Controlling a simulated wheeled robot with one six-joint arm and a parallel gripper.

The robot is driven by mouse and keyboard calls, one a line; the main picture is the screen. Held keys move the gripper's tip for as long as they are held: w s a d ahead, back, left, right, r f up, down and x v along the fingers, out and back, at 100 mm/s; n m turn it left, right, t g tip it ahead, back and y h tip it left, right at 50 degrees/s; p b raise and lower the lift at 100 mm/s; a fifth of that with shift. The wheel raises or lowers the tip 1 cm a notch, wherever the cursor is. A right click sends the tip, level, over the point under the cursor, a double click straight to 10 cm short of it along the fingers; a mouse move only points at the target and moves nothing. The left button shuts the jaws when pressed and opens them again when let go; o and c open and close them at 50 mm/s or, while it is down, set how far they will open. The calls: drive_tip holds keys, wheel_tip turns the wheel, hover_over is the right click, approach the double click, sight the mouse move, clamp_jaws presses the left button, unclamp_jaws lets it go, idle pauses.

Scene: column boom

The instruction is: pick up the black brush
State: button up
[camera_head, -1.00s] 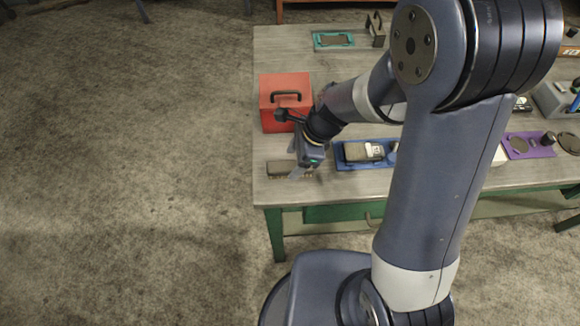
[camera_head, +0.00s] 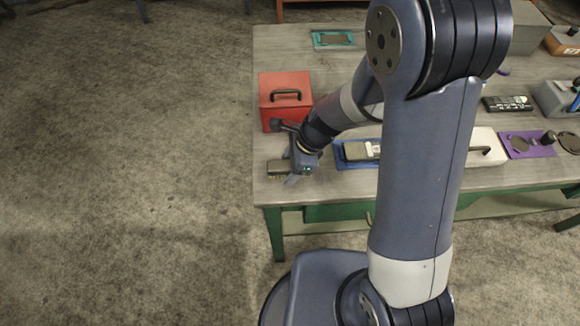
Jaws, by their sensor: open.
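The black brush (camera_head: 278,168), a small dark block with a tan lower edge, lies on the table near its front left corner. My gripper (camera_head: 289,167) is open at the right end of the brush, with one finger on the near side and the other toward the far side. The brush's right end is partly hidden by the gripper. I cannot tell whether the fingers touch it.
A red box (camera_head: 286,98) with a black handle stands just behind the brush. A blue tray (camera_head: 346,163) holding a grey block lies to the right, partly behind my arm. A teal tray (camera_head: 333,39) lies at the back. The table (camera_head: 268,190) ends close to the brush's left and front.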

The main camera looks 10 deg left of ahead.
idle(0.3)
drive_tip(key=c, duration=1.1)
wheel_tip(320, 180, up, 10)
drive_tip(key=shift+r+p, duration=0.25)
drive_tip(key=shift+p, duration=0.2)
